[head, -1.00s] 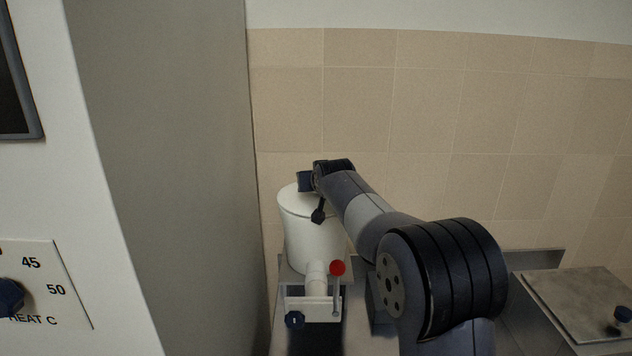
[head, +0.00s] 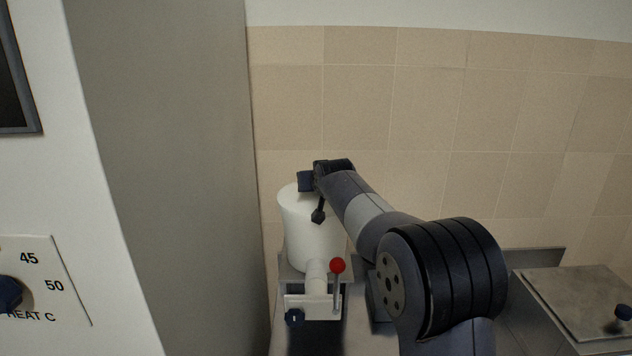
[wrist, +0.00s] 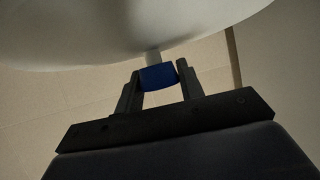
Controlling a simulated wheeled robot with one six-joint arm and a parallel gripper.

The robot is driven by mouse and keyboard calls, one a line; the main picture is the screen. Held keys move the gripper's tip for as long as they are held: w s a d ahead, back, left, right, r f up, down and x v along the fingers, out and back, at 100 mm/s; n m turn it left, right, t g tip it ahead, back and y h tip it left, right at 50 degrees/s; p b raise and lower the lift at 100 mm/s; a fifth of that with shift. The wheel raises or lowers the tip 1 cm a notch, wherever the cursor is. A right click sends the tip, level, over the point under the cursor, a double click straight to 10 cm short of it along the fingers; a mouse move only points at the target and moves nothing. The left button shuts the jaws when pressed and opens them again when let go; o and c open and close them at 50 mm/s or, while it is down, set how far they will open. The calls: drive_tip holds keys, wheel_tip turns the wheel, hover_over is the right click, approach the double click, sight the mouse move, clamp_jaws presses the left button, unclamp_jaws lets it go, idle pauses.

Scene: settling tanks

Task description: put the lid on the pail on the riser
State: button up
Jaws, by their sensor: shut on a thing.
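In the head view a white round pail (head: 312,240) stands upright on a grey metal riser (head: 346,270), left of my arm. A pale lid (head: 295,200) shows at its top, below my gripper (head: 305,181). In the wrist view my gripper (wrist: 160,76) is shut on the lid's blue knob (wrist: 158,77). A short pale stem joins the knob to the broad white lid (wrist: 110,35). My wrist and arm hide the right side of the pail's top. I cannot tell whether the lid rests fully on the rim.
A tall grey-sided cabinet (head: 165,150) stands close on the left. A metal cover (head: 575,295) with a blue knob lies at right. A tiled wall (head: 450,110) is behind.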

drive_tip(key=o, duration=1.1)
drive_tip(key=shift+o, duration=0.4)
drive_tip(key=o, duration=0.4)
drive_tip(key=shift+r+p, duration=2.75)
drive_tip(key=shift+r, duration=0.8)
drive_tip(key=shift+f, duration=0.1)
